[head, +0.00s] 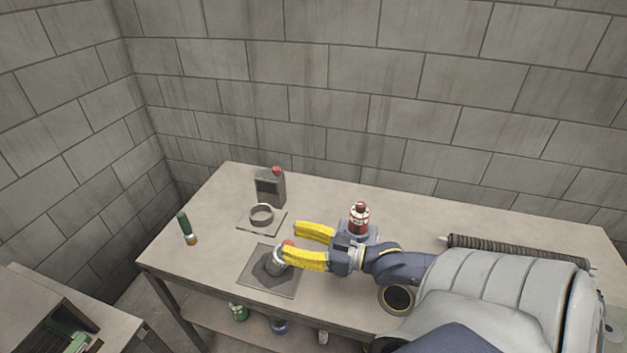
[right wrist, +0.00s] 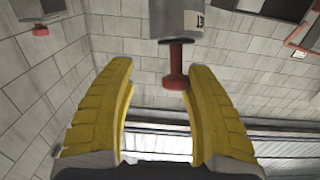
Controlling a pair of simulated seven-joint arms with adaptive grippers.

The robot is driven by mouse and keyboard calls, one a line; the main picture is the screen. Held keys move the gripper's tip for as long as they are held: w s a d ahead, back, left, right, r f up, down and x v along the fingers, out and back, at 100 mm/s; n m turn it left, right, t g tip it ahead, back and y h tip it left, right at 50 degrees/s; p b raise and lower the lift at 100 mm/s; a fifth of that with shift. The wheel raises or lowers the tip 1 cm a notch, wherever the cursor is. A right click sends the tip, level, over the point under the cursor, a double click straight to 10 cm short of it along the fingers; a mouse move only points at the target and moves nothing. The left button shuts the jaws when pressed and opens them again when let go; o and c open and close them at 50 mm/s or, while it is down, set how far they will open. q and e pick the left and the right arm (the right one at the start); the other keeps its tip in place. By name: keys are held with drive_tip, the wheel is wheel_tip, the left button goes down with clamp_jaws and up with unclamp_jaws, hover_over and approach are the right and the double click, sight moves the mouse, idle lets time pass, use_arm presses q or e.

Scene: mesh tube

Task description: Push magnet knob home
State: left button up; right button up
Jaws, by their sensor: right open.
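A grey cylindrical fixture (head: 274,263) stands on a dark square plate (head: 254,283) near the front of the bench. Its red knob (head: 289,243) shows at the top, beside my right gripper's near fingertip. In the right wrist view the red knob (right wrist: 175,68) is a flanged stem standing out from a grey body (right wrist: 180,20). My right gripper (head: 287,241), with yellow fingers, is open. In the wrist view the knob lies between the fingertips (right wrist: 160,70), closer to the right finger; contact cannot be told. The near finger partly hides the fixture. My left gripper is not in view.
A grey ring (head: 262,212) sits on a pale square plate behind the fixture. A grey canister (head: 270,187) with a red cap stands at the back. A red-and-white bottle (head: 359,218) is behind my right wrist. A green-handled tool (head: 184,224) lies left; a ribbed rod (head: 515,250) lies right.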

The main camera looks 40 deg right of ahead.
drive_tip(key=shift+v, duration=2.5)
drive_tip(key=shift+r, duration=0.2)
